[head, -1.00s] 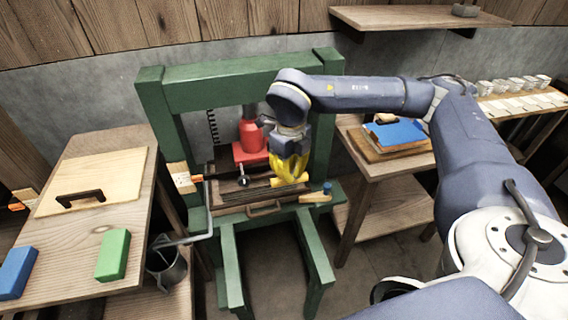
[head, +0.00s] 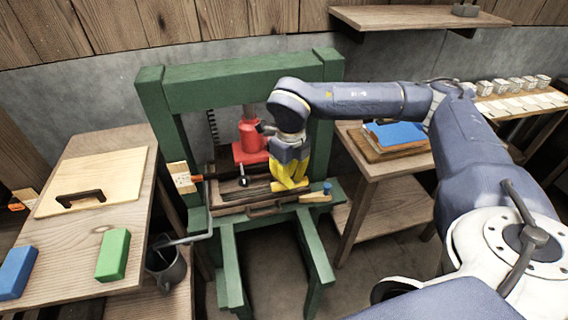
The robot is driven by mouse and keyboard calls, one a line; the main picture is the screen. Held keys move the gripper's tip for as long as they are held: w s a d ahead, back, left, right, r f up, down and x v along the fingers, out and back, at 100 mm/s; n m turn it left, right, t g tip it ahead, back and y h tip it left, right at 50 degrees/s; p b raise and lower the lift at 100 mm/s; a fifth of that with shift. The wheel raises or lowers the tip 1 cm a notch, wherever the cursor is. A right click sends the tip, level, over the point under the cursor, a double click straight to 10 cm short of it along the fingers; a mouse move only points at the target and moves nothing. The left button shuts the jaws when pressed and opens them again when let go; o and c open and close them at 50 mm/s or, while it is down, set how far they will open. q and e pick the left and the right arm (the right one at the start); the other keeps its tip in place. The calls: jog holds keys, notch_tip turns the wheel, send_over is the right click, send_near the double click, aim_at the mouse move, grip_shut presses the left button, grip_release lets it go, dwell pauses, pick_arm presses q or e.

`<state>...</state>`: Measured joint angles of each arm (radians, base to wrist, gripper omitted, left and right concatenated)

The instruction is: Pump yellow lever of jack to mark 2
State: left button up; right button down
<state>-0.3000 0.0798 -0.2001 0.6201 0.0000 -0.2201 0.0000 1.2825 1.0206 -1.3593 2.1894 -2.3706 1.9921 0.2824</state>
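The red jack (head: 250,138) stands inside the green press frame (head: 222,78), on the frame's bed. My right gripper (head: 290,184) has yellow fingers pointing down in front of the jack, at the right of the bed. A yellow lever (head: 277,187) shows at the fingertips and is partly covered by them. I cannot tell whether the fingers are closed on it. A dark scale strip (head: 212,128) with marks hangs left of the jack; its numbers are too small to read. My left gripper is not in view.
A wooden table (head: 60,240) at left holds a board with a handle (head: 120,185), a green block (head: 113,255) and a blue block (head: 16,272). A grey can (head: 168,270) stands beside it. A right-hand table carries a blue item (head: 395,133).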

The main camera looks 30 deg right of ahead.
jog(key=shift+f, duration=3.65)
jog(key=shift+r, duration=5.4)
jog(key=shift+r, duration=3)
